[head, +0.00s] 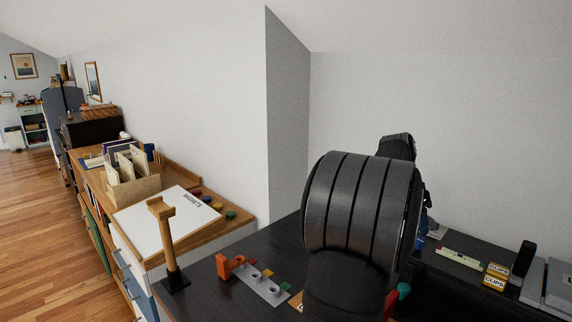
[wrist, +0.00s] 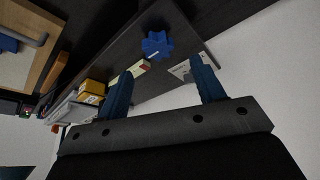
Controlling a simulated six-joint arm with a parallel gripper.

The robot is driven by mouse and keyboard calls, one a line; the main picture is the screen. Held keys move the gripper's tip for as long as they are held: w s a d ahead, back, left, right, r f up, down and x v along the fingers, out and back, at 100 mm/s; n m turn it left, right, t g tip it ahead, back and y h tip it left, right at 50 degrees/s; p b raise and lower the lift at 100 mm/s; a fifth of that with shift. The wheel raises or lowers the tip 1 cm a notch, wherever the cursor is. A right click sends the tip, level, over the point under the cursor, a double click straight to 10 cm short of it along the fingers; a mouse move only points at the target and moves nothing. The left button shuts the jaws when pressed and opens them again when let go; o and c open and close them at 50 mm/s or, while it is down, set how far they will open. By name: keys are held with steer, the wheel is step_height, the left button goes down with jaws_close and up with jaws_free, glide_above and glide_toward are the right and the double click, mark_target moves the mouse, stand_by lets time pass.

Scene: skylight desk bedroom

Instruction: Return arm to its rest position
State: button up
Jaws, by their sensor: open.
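My gripper (wrist: 162,70) shows in the wrist view with its two blue fingers spread wide apart. Nothing is between them. Beyond the fingertips are a dark surface and a blue knob-shaped thing (wrist: 157,45), apart from the fingers. In the head view my dark arm rises large over the desk at right of centre, and its links hide my gripper there.
The dark desk (head: 218,287) holds a grey strip with pegs and coloured pieces (head: 262,285) and a wooden post (head: 167,240). A whiteboard (head: 150,226) lies behind. Yellow clip boxes (head: 496,274) and a ruler-like strip (head: 459,257) lie right. A pale wall (head: 200,110) stands behind.

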steer(key=x, duration=0.5)
steer(key=shift+s+a+f, duration=0.1)
steer(key=shift+s+f, duration=0.05)
steer(key=shift+f, duration=0.25)
steer(key=shift+r, duration=0.3)
steer(key=d+v, duration=0.1)
steer(key=v, duration=1.4)
steer(key=shift+n, duration=0.4)
steer(key=x, duration=1.6)
steer(key=shift+a+f, duration=0.15)
steer(key=shift+a, duration=0.05)
steer(key=m, duration=0.2)
steer(key=shift+m+g, duration=0.4)
steer(key=v, duration=1.5)
steer(key=shift+w+a+r+m, duration=0.2)
steer(key=shift+w+r+m, duration=0.05)
steer(key=shift+w+m, duration=0.15)
